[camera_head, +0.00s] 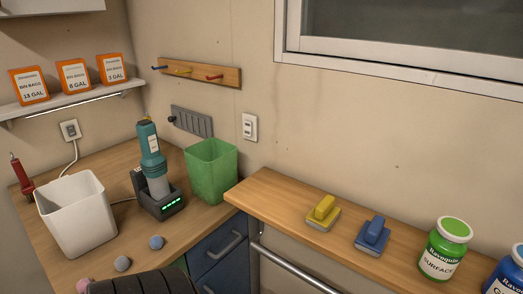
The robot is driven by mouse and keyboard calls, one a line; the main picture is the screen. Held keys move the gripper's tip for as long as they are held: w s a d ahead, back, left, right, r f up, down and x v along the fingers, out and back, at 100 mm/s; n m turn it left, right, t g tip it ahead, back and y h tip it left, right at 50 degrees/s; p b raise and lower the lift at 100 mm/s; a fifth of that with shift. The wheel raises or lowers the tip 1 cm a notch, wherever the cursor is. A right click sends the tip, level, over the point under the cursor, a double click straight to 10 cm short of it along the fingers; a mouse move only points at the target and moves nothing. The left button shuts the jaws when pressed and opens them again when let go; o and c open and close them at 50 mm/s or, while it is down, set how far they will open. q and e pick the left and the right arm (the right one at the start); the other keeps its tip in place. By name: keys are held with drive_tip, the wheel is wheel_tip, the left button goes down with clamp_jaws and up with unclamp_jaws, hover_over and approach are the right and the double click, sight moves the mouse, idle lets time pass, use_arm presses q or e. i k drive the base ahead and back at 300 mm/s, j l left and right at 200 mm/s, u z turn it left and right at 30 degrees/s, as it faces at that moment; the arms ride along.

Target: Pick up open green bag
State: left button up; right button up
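An open-topped green bag (211,171) stands upright on the wooden counter, near the corner by the wall, just right of a teal and grey handheld device. It looks boxy and slightly see-through, and its opening faces up. Its lower right side stands close to the end of the raised wooden ledge. Neither of my grippers shows in this view. A dark ribbed shape at the bottom edge covers part of the counter front; I cannot tell what it is.
The teal device (152,161) sits in a black dock (161,204) with green lights. A white bin (77,217) stands at left, with small balls (122,263) near the front. The ledge (276,199) holds a yellow brush (322,213), a blue brush (372,235) and a green-lidded jar (443,250).

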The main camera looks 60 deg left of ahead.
sight(213, 171)
drive_tip(key=u, duration=0.45)
drive_tip(key=j+u, duration=0.1)
drive_tip(key=u, duration=0.75)
drive_tip(key=i+u, duration=0.1)
drive_tip(key=u, duration=0.3)
drive_tip(key=j+u, duration=0.1)
drive_tip(key=u, duration=0.35)
